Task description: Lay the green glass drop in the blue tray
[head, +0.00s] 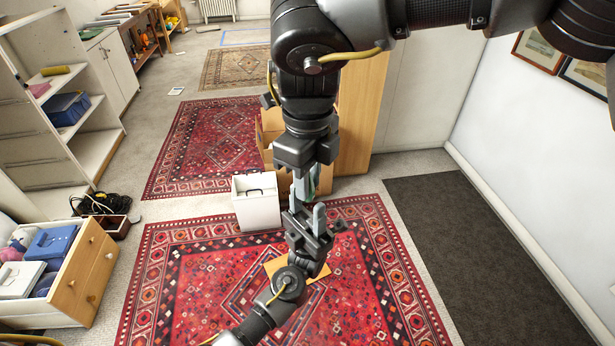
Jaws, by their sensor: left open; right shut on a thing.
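My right gripper (307,186) comes down from the top right and is shut on the green glass drop (316,173). Only a small green part of the drop shows beside the fingers; the rest is hidden. My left gripper (307,212) reaches up from the bottom, just below the right one, and is open. Its fingers point up close to the drop; I cannot tell whether they touch it. No blue tray is plain to see. A blue container (67,109) stands on the white shelf at the left, but I cannot tell whether it is the tray.
A white box (256,212) with a dark handle stands behind the grippers. Cardboard boxes (270,125) stand behind it. A wooden drawer (92,275) at the left holds blue and white things. Red rugs (180,290) cover the floor. A dark mat (470,260) lies clear at the right.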

